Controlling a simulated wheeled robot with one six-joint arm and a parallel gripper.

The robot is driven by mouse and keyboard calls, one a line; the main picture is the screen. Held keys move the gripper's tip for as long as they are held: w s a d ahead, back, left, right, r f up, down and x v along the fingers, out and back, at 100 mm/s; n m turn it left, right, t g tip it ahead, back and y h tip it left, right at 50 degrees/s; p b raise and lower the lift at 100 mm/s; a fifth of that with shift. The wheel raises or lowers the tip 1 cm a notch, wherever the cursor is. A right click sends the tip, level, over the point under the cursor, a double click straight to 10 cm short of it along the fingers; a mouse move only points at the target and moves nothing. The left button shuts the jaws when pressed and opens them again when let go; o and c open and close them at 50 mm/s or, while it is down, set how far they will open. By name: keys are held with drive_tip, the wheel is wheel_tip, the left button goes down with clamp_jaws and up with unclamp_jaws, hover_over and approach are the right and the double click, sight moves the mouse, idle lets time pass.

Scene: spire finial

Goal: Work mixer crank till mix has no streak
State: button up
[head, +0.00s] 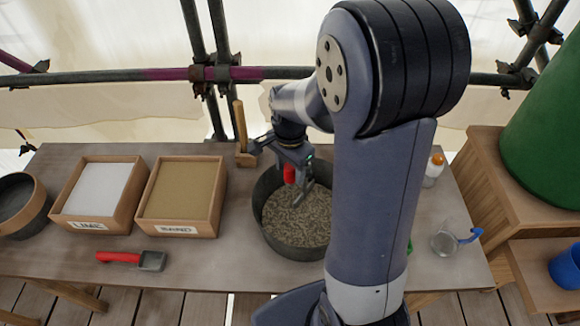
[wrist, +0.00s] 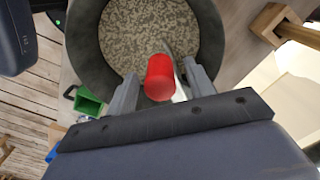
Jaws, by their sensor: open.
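The mixer is a dark round tub (head: 277,238) in the middle of the bench, filling much of the wrist view (wrist: 88,55). The mix (head: 295,215) inside looks patchy, with pale and grey-brown flecks (wrist: 130,25). The red crank knob (head: 290,174) stands over the tub, with a pale metal piece partly seen beside it in the wrist view. My gripper (wrist: 162,84) is open, with one finger on either side of the red knob and gaps visible. My arm hides the tub's right side in the head view.
Boxes labelled lime (head: 101,187) and sand (head: 182,193) stand left of the tub, behind a red-handled trowel (head: 130,260). A wooden post (head: 241,130) rises behind the tub. A glass jug (head: 445,240) and an orange-capped bottle (head: 433,171) stand right. A green scoop (wrist: 90,101) lies beside the tub.

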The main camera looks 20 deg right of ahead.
drive_tip(key=shift+c, duration=0.4)
clamp_jaws()
drive_tip(key=shift+s+d, duration=0.1)
drive_tip(key=s+d+n+b, duration=0.1)
drive_tip(key=s+d+n, duration=0.1)
drive_tip(key=d+n, duration=0.7)
drive_tip(key=shift+d+n, duration=0.15)
drive_tip(key=shift+n, duration=3.25)
drive_tip(key=shift+r, duration=0.1)
drive_tip(key=shift+o, duration=0.4)
unclamp_jaws()
